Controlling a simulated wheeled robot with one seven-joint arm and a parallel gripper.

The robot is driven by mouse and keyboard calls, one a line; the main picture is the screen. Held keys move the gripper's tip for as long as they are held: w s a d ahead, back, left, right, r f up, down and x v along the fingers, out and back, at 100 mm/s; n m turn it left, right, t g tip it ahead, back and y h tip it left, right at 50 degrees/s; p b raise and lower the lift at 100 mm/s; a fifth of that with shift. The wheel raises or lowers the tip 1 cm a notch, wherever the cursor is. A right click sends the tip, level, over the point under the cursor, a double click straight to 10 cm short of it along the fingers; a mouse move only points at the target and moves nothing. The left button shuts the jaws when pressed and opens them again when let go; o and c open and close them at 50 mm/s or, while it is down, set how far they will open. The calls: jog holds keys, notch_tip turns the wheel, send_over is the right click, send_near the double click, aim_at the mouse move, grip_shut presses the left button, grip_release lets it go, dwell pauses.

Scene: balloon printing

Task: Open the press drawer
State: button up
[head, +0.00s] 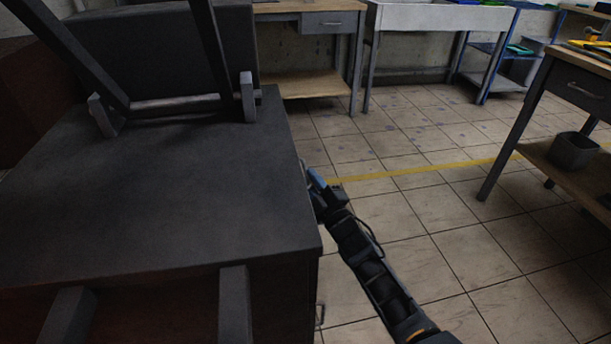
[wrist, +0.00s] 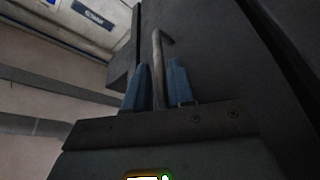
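The press (head: 150,190) is a large dark cabinet filling the left of the head view, with a flat top. My gripper (head: 318,185) is at its right side, partly hidden by the top's edge. In the wrist view, a thin grey bar handle (wrist: 158,65) stands on a dark panel (wrist: 215,60). The blue fingers of my gripper (wrist: 158,88) lie close on both sides of this handle and look shut on it. Their exact contact is hard to see in the dim light. The drawer front is hidden from the head view.
A second small handle (head: 320,315) shows low on the press's right side. Tiled floor (head: 400,215) with a yellow line is open to the right. A wooden workbench (head: 570,85) stands at far right, and other tables (head: 440,17) line the back wall.

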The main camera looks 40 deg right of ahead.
jog(key=shift+x, duration=1.15)
grip_shut()
